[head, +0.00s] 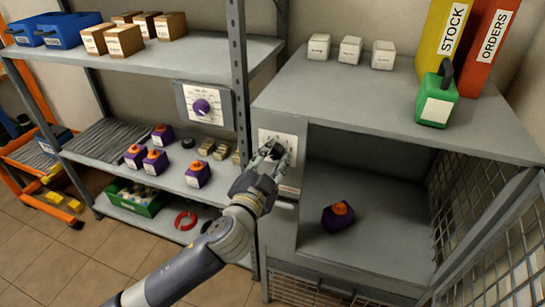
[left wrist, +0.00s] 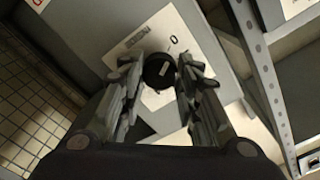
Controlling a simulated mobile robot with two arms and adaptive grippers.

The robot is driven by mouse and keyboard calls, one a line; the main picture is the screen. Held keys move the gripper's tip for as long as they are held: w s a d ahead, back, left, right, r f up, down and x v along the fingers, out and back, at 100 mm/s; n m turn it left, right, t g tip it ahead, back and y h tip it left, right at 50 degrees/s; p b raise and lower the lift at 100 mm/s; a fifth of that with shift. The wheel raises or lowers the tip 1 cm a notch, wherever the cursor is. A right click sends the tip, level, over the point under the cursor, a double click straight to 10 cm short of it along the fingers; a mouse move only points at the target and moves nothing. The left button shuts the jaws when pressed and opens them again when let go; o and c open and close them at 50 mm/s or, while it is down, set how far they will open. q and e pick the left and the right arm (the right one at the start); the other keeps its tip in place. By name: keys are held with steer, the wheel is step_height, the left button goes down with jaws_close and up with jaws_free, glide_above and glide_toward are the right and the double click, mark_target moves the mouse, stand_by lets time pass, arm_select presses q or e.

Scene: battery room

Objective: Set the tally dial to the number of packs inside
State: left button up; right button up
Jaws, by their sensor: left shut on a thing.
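The tally dial's plate (head: 291,139) is on the front of the grey cabinet, left of its opening. My left gripper (head: 269,157) is at this plate, with its fingers around the dial's black knob. The left wrist view shows the black knob (left wrist: 157,71) between the two fingers, with a light mark on it. A "0" is printed on the plate beside it; other numbers are hidden or too small to read. One purple pack (head: 335,220) with an orange top sits inside the cabinet compartment. My right gripper is not in view.
Several purple packs (head: 155,162) stand on the left rack. The cabinet's mesh door (head: 495,250) stands open at right. A green object (head: 437,97) and binders are on top.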

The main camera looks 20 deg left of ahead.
arm_select(q)
steer(key=m+p, duration=0.1)
steer(key=m, duration=0.2)
steer(key=shift+r+p, duration=0.1)
steer(key=shift+p, duration=0.3)
steer(key=shift+m+p, duration=1.1)
steer(key=shift+m, duration=1.1)
steer(key=o, duration=1.1)
steer(key=shift+c, duration=0.2)
steer(key=shift+s, duration=0.1)
steer(key=shift+s+f, duration=0.25)
steer(key=s, duration=1.1)
steer(key=shift+s+a, duration=0.15)
